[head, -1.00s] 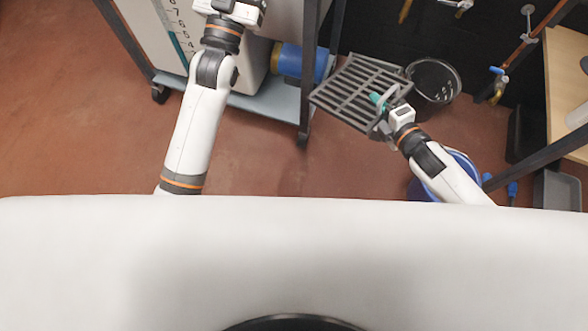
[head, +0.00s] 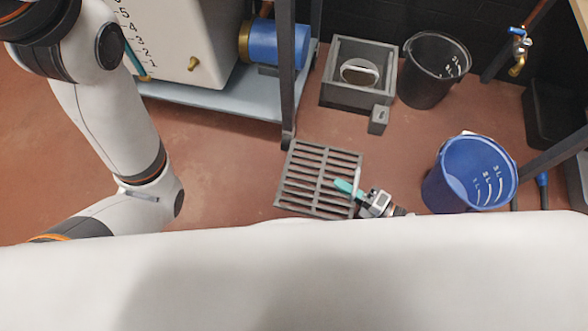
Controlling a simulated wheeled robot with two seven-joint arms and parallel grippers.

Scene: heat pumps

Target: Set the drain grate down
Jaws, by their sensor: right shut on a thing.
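The drain grate (head: 318,180) is a dark grey slatted square in the middle of the head view. It looks roughly level over the red-brown floor; I cannot tell whether it touches the floor. My right gripper (head: 359,194) is shut on the grate at its right edge, by a handle and a teal part. The open grey square drain box (head: 330,96) lies above and right of the grate, apart from it, with a round light-rimmed opening inside. My left arm shows at the left, but its gripper is out of view.
A black bucket (head: 428,88) stands right of the drain box. A blue bucket (head: 452,190) stands right of my right gripper. A small grey block (head: 379,119) sits by the box. A wheeled rack (head: 215,98) with a blue cylinder (head: 275,40) is at upper left.

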